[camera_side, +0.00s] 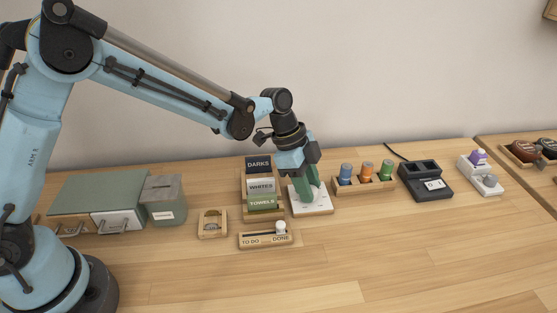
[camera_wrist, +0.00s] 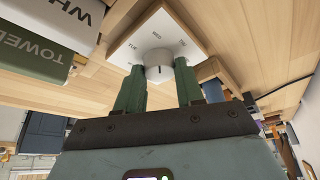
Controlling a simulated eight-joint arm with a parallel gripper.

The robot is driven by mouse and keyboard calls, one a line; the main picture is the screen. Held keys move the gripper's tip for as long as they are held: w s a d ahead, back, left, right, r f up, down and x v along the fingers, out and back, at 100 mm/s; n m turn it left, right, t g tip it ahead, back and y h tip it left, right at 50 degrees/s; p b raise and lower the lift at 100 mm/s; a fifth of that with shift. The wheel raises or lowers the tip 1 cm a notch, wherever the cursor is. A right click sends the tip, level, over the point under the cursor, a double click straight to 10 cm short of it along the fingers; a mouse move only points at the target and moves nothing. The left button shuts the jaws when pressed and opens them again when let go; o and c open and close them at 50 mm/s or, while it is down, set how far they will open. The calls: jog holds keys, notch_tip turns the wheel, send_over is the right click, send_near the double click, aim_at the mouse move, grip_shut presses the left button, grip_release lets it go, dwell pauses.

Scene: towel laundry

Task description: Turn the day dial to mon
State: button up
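The day dial is a white square plate (camera_wrist: 119,48) with a round pale knob (camera_wrist: 159,62). In the side view my gripper (camera_side: 309,197) reaches down onto the dial plate (camera_side: 322,207), hiding most of the knob.
Left of the dial stands a rack of DARKS, WHITES and TOWELS cards (camera_side: 261,185), with a TO DO/DONE slider (camera_side: 265,237) in front. A holder with colored rolls (camera_side: 366,186) and a black device (camera_side: 425,181) stand to the right. The front of the table is clear.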

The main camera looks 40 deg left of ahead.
jog(key=c, duration=0.3)
jog(key=shift+c, duration=0.2)
jog(key=n, duration=0.2)
jog(key=n+t, duration=0.1)
jog(key=n, duration=0.1)
jog(key=shift+s+d+t+y, duration=0.1)
jog(key=shift+s+t+y, duration=0.1)
jog(key=shift+t+y, duration=0.15)
jog(key=n+y, duration=0.1)
jog(key=n, duration=0.2)
jog(key=n+t, duration=0.1)
jog(key=n, duration=0.2)
jog(key=shift+d+y, duration=0.1)
jog(key=shift+y, duration=0.25)
jog(key=n+y, duration=0.1)
jog(key=n, duration=0.1)
jog(key=n+y, duration=0.1)
jog(key=n, duration=0.2)
jog(key=shift+s+d+t, duration=0.1)
jog(key=shift+d+t, duration=0.05)
jog(key=shift+t, duration=0.2)
jog(key=n, duration=0.2)
jog(key=n+y, duration=0.1)
jog(key=n, duration=0.1)
jog(key=shift+n+y, duration=0.3)
jog(key=shift+d+n, duration=0.1)
jog(key=shift+n, duration=0.2)
